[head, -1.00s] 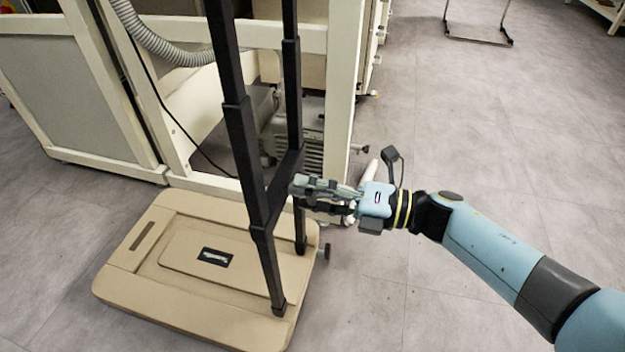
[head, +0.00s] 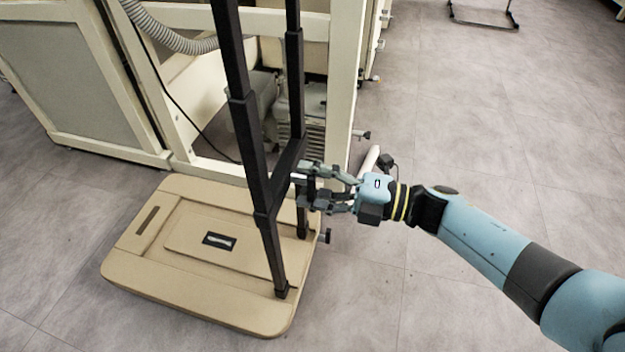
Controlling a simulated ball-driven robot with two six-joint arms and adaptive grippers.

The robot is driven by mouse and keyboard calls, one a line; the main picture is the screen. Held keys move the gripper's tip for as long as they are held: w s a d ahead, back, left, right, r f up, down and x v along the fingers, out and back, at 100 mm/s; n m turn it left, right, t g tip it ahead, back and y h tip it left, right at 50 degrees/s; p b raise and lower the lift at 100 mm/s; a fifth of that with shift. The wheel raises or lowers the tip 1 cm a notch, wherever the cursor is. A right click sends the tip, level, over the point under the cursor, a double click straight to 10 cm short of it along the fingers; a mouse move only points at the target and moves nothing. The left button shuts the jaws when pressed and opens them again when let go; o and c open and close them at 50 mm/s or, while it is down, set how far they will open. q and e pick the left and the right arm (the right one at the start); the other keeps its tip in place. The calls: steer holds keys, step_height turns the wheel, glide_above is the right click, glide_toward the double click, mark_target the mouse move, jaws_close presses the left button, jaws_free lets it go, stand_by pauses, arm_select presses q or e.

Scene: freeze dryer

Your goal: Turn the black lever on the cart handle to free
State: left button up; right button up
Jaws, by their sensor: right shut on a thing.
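The cart has a flat beige platform (head: 130,255) and a tall black handle frame (head: 252,155) with two posts and a crossbar. My right gripper (head: 306,186) is at the right post, at about the height of the crossbar. Its fingers lie one above the other around a small dark part, which appears to be the black lever (head: 311,187). The fingers hide much of this part, so its angle is hard to read. The upper end of the handle is out of the picture. My left gripper is not in view.
A cream-framed enclosure (head: 345,90) with a grey hose (head: 170,36) stands close behind the cart. A pump-like machine (head: 290,105) sits inside it. A black knob (head: 325,236) sticks out beside the platform. The grey floor at the right is mostly clear.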

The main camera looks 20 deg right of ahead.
steer(key=o, duration=1.2)
steer(key=v, duration=1.2)
steer(key=shift+f, duration=0.1)
